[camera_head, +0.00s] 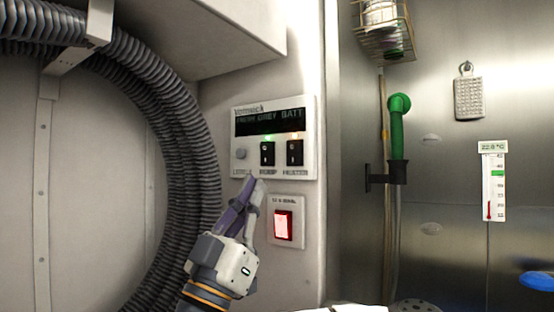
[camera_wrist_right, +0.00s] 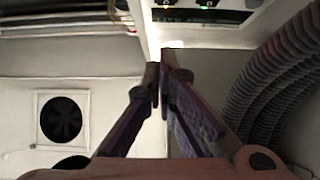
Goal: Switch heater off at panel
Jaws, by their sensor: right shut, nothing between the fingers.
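The control panel (camera_head: 273,172) is a white wall unit with a dark display, a round button (camera_head: 241,153) and two black rocker switches (camera_head: 267,153) (camera_head: 294,152). A green light shows above the left rocker. Below it, a separate white plate holds a red lit rocker switch (camera_head: 283,225). The labels are too small to tell which is the heater's. My right gripper (camera_head: 253,181) is shut and empty, its tips just below the panel's lower edge, left of the red switch. In the wrist view, its fingers (camera_wrist_right: 163,74) point toward the panel (camera_wrist_right: 250,4). My left gripper is out of view.
A thick grey ribbed hose (camera_head: 180,130) curves down left of the panel. On the steel wall at right are a green-handled sprayer (camera_head: 398,125) in a holder, a thermometer (camera_head: 493,185) and a wire basket (camera_head: 385,45). A wall fan (camera_wrist_right: 61,118) shows in the wrist view.

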